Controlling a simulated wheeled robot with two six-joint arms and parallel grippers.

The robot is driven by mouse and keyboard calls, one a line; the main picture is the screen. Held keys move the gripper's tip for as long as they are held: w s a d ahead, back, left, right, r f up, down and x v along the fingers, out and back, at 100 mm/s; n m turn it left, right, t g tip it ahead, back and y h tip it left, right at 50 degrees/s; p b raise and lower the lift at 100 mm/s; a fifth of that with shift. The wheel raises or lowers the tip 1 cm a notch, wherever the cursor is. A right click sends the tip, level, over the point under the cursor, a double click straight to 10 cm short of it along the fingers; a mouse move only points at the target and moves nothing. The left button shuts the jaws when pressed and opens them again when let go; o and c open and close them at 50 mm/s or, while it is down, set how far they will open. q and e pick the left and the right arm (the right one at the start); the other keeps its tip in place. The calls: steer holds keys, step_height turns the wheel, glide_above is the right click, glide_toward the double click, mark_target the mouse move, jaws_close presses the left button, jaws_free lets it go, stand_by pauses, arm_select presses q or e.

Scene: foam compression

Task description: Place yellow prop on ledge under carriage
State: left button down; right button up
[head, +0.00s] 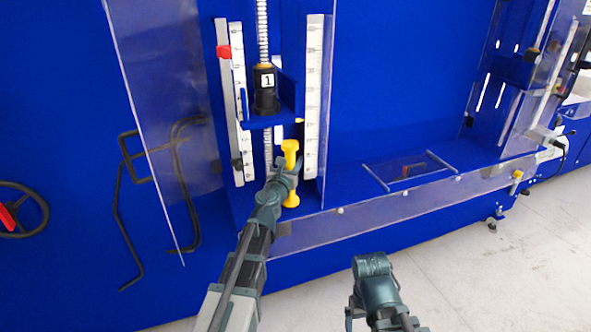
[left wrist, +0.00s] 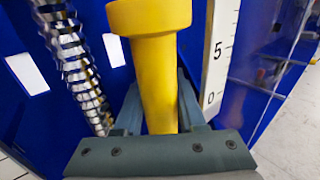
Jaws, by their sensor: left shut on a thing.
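The yellow prop (head: 290,150) is an upright yellow post with a wider head and foot, just below and right of the blue carriage (head: 272,118). My left gripper (head: 285,170) is shut on the prop around its middle. In the left wrist view the prop (left wrist: 155,75) rises between the fingers of my left gripper (left wrist: 160,120). The prop's foot is near the blue ledge (head: 310,219); I cannot tell whether it touches. My right gripper (head: 372,318) hangs low in front of the machine, its fingertips not clearly shown.
A threaded screw (head: 262,30) runs down behind the carriage, on which a black part marked 1 (head: 266,90) stands. White scales (head: 313,90) flank it. A clear panel (head: 150,90) stands at the left, and a clear front strip (head: 400,205) edges the ledge.

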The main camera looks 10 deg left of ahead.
arm_select(q)
steer(key=shift+w+a+f, duration=0.1)
steer(key=shift+w+f, duration=0.1)
steer(key=shift+f, duration=0.25)
steer(key=shift+w+d+r, duration=0.1)
steer(key=shift+d, duration=0.1)
steer(key=shift+a, duration=0.15)
steer(key=c, duration=0.8)
jaws_free()
arm_select(e)
steer(key=shift+d+f, duration=0.35)
steer(key=shift+f, duration=0.1)
arm_select(q)
steer(key=shift+o, duration=0.2)
arm_select(e)
steer(key=shift+r, duration=0.1)
arm_select(q)
steer(key=shift+r, duration=0.1)
steer(key=s, duration=1.2)
steer(key=shift+s+a, duration=0.15)
